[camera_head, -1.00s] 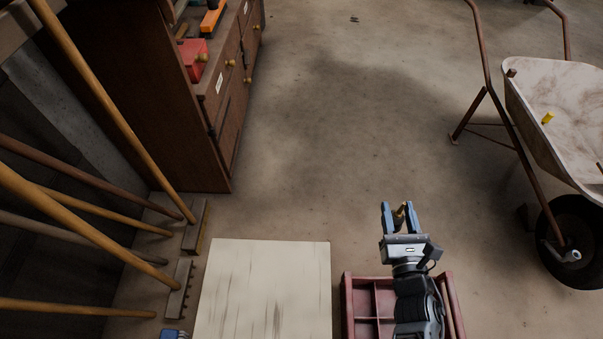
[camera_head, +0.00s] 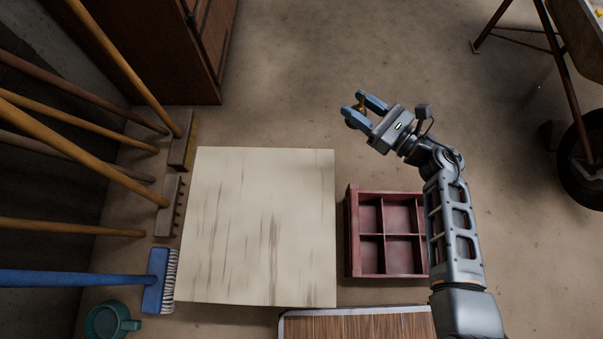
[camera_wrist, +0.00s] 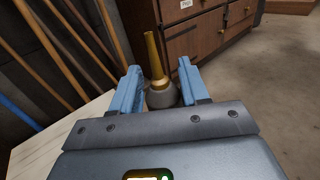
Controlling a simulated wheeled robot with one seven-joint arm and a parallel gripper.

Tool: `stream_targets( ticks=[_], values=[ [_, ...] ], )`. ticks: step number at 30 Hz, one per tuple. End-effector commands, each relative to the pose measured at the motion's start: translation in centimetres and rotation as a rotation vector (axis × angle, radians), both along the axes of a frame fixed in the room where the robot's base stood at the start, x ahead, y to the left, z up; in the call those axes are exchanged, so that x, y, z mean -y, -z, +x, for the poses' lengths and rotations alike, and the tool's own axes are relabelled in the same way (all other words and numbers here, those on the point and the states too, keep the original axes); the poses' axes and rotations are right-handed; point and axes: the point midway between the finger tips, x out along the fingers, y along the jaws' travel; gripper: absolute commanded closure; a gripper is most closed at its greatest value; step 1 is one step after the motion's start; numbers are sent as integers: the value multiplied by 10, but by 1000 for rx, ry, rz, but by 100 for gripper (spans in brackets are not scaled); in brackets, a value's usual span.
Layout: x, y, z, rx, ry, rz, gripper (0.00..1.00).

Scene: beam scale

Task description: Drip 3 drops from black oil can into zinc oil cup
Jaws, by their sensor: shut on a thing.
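My gripper (camera_head: 357,108) is shut on an oil can with a dark body and a brass spout. In the wrist view the dark body of the oil can (camera_wrist: 162,97) sits between the two blue fingers, with its spout pointing up. In the head view the can is mostly hidden by the fingers. The gripper is above bare floor, just right of the pale wooden tabletop's far corner. I see no zinc oil cup in any view.
The pale tabletop (camera_head: 262,225) is empty. Right of it is a red compartment tray (camera_head: 351,240). A slatted surface (camera_head: 360,324) is at the bottom. A teal mug (camera_head: 101,321), a blue broom (camera_head: 157,280) and several wooden handles stand left. A cabinet (camera_head: 170,60) is at the back; a wheelbarrow (camera_head: 590,30) is right.

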Motion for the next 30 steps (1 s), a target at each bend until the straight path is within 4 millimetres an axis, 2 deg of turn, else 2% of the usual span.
stream_targets(
  ticks=[1, 15, 21, 30],
  values=[
    [-5, 18, 3, 2, -54, -3, 86],
    [-51, 78, 13, 2, -534, -3, 86],
    [-62, 90, 13, 1, -666, -1, 86],
    [-66, 90, 13, 1, -719, 1, 86]
  ],
)
